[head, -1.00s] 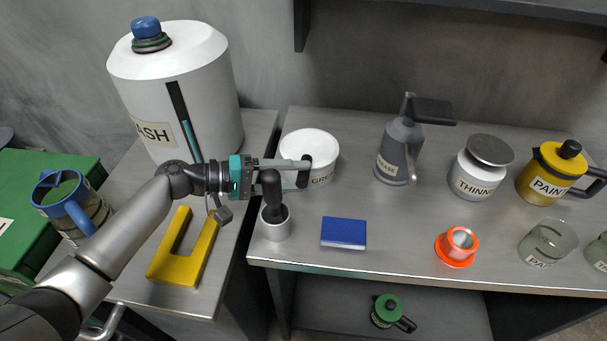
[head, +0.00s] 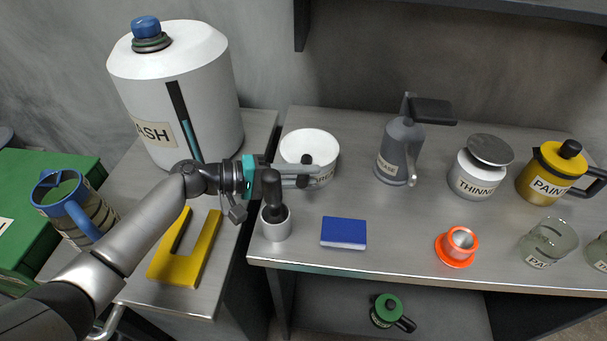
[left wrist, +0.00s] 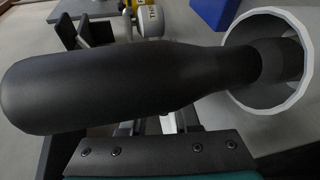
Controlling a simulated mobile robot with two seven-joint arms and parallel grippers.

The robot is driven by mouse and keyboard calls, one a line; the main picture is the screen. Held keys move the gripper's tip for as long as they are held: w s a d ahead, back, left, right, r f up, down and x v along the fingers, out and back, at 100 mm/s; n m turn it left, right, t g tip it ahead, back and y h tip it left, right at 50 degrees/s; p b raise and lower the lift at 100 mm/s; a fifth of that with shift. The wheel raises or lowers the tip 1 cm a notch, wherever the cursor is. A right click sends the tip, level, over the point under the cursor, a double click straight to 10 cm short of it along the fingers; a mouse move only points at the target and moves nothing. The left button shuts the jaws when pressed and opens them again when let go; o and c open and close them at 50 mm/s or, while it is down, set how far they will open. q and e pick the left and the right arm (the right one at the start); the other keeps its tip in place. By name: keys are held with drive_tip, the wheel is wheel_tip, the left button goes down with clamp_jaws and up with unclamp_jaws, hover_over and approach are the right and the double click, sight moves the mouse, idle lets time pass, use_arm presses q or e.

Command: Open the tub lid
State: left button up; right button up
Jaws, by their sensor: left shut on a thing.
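The round white tub (head: 328,152) stands at the back left of the metal bench, with a label on its front partly covered by my fingers. Its top is round and white; I cannot clearly tell lid from body. The left wrist view is mostly blocked by a black handle (left wrist: 120,85). My right gripper is not in view.
The black handle stands upright in a grey cup (head: 277,230) close below my gripper. A blue block (head: 343,233), a grey dispenser (head: 400,150), a thinner jar (head: 477,180) and an orange cup (head: 457,245) lie rightward. A large white wash tank (head: 185,90) stands behind my arm.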

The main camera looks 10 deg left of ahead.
sight(306, 158)
use_arm(q)
clamp_jaws()
idle(0.7)
drive_tip(key=shift+r+p, duration=0.4)
drive_tip(key=shift+p, duration=0.1)
drive_tip(key=r+n+p, duration=0.1)
drive_tip(key=r+p, duration=0.1)
drive_tip(key=w+r+n+g+p, duration=0.1)
drive_tip(key=r+p, duration=0.1)
drive_tip(key=p, duration=0.1)
drive_tip(key=w+r+n+g+y+p, duration=0.1)
drive_tip(key=r+p, duration=0.1)
drive_tip(key=shift+w+r+p, duration=0.2)
drive_tip(key=shift+r+p, duration=0.1)
drive_tip(key=shift+w+r+n+g+p, duration=0.6)
drive_tip(key=shift+w+r+n+p, duration=0.1)
drive_tip(key=shift+w+r+n, duration=0.35)
drive_tip(key=shift+s, duration=0.1)
drive_tip(key=o, duration=0.8)
unclamp_jaws()
